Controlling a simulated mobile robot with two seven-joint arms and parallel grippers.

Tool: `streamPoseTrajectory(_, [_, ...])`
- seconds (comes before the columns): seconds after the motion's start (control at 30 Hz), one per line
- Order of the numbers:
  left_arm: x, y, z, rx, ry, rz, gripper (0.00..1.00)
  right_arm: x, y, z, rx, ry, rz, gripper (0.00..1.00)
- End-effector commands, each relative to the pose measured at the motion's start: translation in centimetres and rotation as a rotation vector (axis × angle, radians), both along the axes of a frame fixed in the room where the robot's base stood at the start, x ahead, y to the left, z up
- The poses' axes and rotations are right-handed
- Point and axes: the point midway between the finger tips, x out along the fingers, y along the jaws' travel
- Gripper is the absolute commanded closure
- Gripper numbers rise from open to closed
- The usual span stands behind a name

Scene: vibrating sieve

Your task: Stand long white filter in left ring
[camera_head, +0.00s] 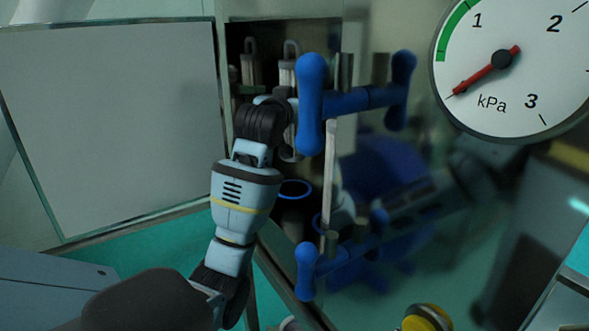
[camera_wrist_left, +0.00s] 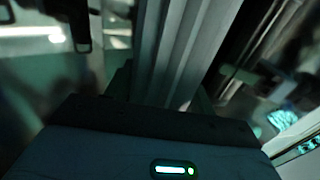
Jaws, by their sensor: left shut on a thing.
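My left gripper (camera_head: 288,122) reaches into the open dark cabinet, partly hidden behind a blue door handle. It is shut on a long white filter; the filter's pale ribbed body (camera_wrist_left: 180,50) rises from the jaws in the left wrist view. In the head view, a pale filter with a hooked top (camera_head: 289,72) shows just above the gripper, and another hooked filter (camera_head: 250,68) is to its left. The left blue ring (camera_head: 294,188) lies below the gripper. A second blue ring (camera_head: 317,222) is lower right, partly hidden. My right gripper is not in view.
An open pale door panel (camera_head: 110,120) is on the left. A glass door with blue handles (camera_head: 311,105) stands close to my left gripper's right side. A pressure gauge (camera_head: 515,90) covers the upper right. Blurred blue machinery (camera_head: 385,185) shows behind the glass.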

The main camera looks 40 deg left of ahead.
Motion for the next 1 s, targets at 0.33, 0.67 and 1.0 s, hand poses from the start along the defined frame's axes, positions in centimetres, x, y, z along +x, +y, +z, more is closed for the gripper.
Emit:
streamPoseTrajectory(0.33, [0.0,0.0,-5.1,0.001,0.001,0.000,0.76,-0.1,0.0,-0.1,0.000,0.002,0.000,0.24])
streamPoseTrajectory(0.67, [0.0,0.0,-6.5,0.000,0.003,0.000,0.76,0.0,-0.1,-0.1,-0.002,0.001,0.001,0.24])
streamPoseTrajectory(1.0, [0.0,0.0,-8.9,-0.001,-0.001,0.000,0.76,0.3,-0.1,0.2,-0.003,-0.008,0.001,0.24])
